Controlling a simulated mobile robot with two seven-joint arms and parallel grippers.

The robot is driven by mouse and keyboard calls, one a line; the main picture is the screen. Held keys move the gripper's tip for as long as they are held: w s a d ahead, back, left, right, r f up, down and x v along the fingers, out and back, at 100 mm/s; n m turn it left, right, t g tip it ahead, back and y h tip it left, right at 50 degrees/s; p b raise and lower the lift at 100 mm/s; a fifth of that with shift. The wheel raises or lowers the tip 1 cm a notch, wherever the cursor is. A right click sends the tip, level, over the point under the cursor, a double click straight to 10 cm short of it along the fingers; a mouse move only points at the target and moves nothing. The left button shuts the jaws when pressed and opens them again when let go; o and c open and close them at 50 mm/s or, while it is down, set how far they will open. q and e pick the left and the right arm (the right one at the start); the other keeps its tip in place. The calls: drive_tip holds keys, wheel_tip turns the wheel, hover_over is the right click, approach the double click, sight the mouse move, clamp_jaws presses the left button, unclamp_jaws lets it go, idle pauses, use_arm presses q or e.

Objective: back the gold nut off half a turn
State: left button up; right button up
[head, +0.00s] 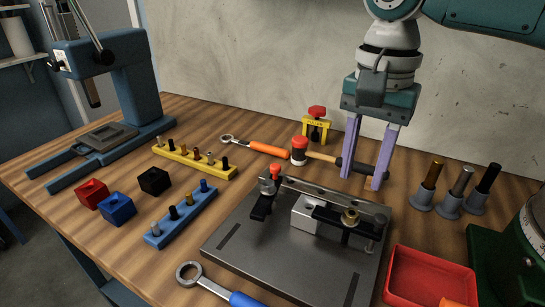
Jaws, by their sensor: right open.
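The gold nut (350,216) sits on top of a black clamp bar on the steel fixture plate (258,250), right of a pale metal block (305,214). My right gripper (363,182) points down behind the fixture, apart from the nut. Its two purple fingers are spread open with nothing clamped between them. They overlap the black grip of a mallet (299,150) in the picture; I cannot tell whether they touch it. An orange-handled wrench (268,149) lies at the back, and a blue-handled wrench (192,275) lies at the front edge. My left gripper is out of view.
A red tray (430,268) stands right of the fixture, near a green machine (522,250). Several upright tools in grey holders (450,207) stand behind it. Yellow (180,154) and blue (178,222) peg racks, coloured blocks (117,209) and a blue press (138,90) occupy the left.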

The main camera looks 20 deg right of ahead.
sight(352, 212)
wheel_tip(352, 212, down, 8)
drive_tip(key=shift+r+b, duration=0.1)
drive_tip(key=shift+b, duration=0.45)
clamp_jaws()
